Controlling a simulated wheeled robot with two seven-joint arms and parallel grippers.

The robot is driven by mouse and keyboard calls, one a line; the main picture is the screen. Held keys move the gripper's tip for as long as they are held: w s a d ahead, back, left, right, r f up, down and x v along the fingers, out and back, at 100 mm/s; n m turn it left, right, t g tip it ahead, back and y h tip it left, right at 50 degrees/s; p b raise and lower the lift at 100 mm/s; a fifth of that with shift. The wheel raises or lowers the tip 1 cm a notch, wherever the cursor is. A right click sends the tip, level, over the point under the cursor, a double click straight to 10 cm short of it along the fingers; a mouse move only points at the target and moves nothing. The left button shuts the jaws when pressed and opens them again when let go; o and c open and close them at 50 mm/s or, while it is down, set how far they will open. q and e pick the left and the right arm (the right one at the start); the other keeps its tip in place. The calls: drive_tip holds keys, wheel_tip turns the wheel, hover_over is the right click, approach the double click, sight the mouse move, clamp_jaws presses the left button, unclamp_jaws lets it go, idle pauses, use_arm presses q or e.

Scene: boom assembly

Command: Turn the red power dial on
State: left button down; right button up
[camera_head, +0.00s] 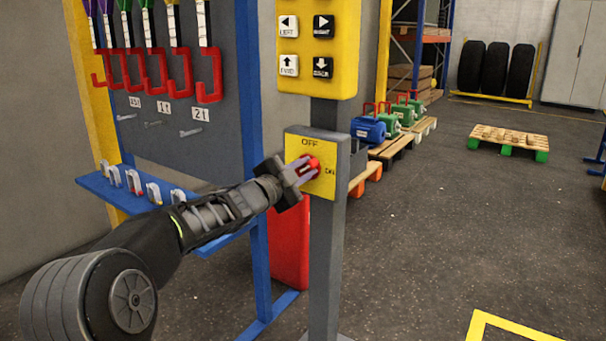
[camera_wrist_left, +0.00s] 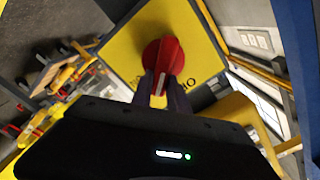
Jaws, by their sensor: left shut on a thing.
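The red power dial (camera_head: 311,166) sits on a yellow plate (camera_head: 321,191) marked OFF at the top and ON at the right. The plate is on a box on a grey post. My left gripper (camera_head: 303,171) reaches in from the left, with its fingers at the dial and shut on it. In the left wrist view the red dial (camera_wrist_left: 162,57) shows between the fingertips (camera_wrist_left: 160,88), against the yellow plate (camera_wrist_left: 118,50). The fingers hide part of the dial, and I cannot tell clearly where it points. My right gripper is not in view.
A yellow button panel (camera_head: 318,48) is higher on the same grey post (camera_head: 326,260). A rack with red hooks (camera_head: 208,80) and a blue shelf (camera_head: 115,190) stand at the left, close to my left arm. Pallets with motors (camera_head: 370,130) stand behind. Floor at the right is open.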

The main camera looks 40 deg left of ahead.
use_arm(q)
drive_tip(key=shift+d+f+m+b, duration=0.1)
drive_tip(key=shift+f+m+b, duration=0.2)
drive_tip(key=shift+m+b, duration=0.7)
drive_tip(key=shift+d+f+m+b, duration=0.1)
drive_tip(key=shift+f+m+b, duration=0.25)
drive_tip(key=shift+m, duration=1.25)
drive_tip(key=shift+d+f+m+b, duration=0.1)
drive_tip(key=shift+f+m+b, duration=0.1)
drive_tip(key=shift+m+b, duration=0.85)
drive_tip(key=shift+m, duration=0.35)
drive_tip(key=c, duration=1.3)
unclamp_jaws()
drive_tip(key=s+p, duration=0.2)
drive_tip(key=s, duration=0.5)
drive_tip(key=shift+s, duration=0.4)
